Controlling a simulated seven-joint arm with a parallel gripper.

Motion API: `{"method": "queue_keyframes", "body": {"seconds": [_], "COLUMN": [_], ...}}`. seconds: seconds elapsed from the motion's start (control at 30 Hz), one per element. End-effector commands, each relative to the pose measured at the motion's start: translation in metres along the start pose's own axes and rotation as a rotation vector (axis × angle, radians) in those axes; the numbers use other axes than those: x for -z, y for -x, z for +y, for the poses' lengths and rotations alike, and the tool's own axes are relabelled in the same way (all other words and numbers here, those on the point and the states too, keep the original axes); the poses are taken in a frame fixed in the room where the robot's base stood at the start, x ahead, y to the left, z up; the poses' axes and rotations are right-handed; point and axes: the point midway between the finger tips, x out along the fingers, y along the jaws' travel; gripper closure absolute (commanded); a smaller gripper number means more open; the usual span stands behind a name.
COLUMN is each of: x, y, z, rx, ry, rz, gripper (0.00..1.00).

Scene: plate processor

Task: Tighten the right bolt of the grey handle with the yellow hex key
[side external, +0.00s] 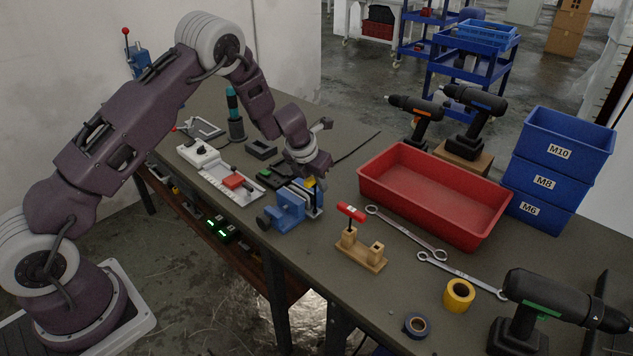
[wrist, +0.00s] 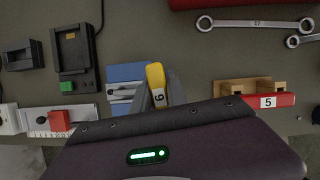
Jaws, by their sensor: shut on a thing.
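The yellow hex key (wrist: 155,76), marked 6, shows in the wrist view between the fingers of my gripper (wrist: 159,97). My gripper is shut on it. In the side view, a small yellow part of the key (side external: 309,183) shows below my gripper (side external: 311,177), right at the blue vise (side external: 288,208). The vise also shows in the wrist view (wrist: 126,73), beside and below the key. A grey piece (side external: 318,198) shows at the vise's right side. I cannot tell whether it is the grey handle. The right bolt and the key's tip are hidden.
A wooden holder (side external: 361,252) with a red hex key (side external: 351,212), marked 5, stands right of the vise. A red bin (side external: 435,190) and wrenches (side external: 405,232) lie beyond. A white device with a red block (side external: 233,181) and a black charger (side external: 275,178) lie left.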

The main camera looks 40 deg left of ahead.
Motion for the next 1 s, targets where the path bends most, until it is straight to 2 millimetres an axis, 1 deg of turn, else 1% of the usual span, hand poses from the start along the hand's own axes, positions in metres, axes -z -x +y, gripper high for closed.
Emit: {"method": "queue_keyframes", "body": {"seconds": [0.17, 0.43, 0.7, 1.0], "x": [0.001, 0.002, 0.005, 0.008], "y": [0.001, 0.0, 0.001, 0.003], "z": [-0.001, -0.004, -0.007, -0.009], "rx": [0.08, 0.249, 0.402, 0.55], "ry": [-0.189, -0.6, -0.97, -1.326], "rz": [0.001, 0.001, 0.001, 0.002], "gripper": [1.0, 1.0, 1.0, 1.0]}}
